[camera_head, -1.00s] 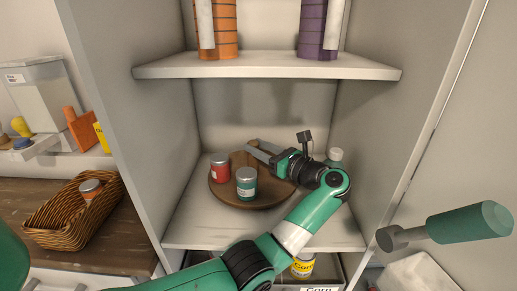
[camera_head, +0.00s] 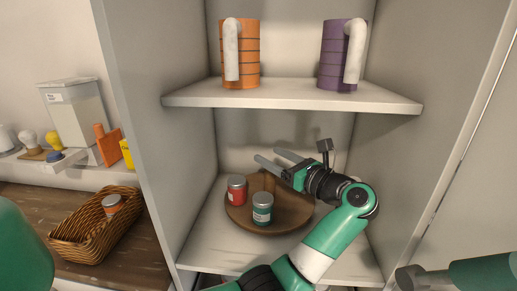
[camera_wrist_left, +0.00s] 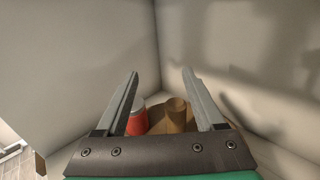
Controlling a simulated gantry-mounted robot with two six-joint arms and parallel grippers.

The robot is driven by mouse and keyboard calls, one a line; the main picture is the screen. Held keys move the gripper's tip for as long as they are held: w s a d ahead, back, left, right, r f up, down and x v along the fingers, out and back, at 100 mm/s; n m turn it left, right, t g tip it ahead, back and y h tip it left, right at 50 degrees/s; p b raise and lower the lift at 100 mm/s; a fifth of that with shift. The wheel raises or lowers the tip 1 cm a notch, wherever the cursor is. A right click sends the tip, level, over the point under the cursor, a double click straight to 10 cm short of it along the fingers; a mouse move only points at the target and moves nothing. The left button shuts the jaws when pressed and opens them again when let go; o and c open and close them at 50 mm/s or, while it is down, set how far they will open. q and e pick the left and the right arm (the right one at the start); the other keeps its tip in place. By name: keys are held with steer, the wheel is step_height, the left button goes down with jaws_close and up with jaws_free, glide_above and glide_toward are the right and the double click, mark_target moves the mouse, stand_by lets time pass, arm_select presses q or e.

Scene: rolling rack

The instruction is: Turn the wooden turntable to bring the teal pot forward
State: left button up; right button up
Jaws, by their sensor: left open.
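The round wooden turntable (camera_head: 285,222) sits on the white lower shelf. The teal pot (camera_head: 262,208), with a pale lid, stands upright near its front edge. A red pot (camera_head: 237,190) stands behind it to the left. My left gripper (camera_head: 267,156) is open and empty, raised above the back of the turntable and apart from both pots. In the left wrist view, the red pot (camera_wrist_left: 137,122) and a brown upright cylinder (camera_wrist_left: 177,113) show beyond the open fingers. My left arm hides the turntable's right side.
The upper shelf (camera_head: 300,95) overhangs with an orange mug (camera_head: 240,58) and a purple mug (camera_head: 338,58). Cabinet walls close in both sides. A wicker basket (camera_head: 85,235) stands outside at left. The shelf front left of my arm is clear.

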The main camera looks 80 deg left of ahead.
arm_select(q)
steer(key=s+d+r+p, duration=0.1)
steer(key=s+d+r, duration=0.6)
steer(key=d, duration=0.2)
steer(key=shift+d+r, duration=0.15)
steer(key=shift+d, duration=0.15)
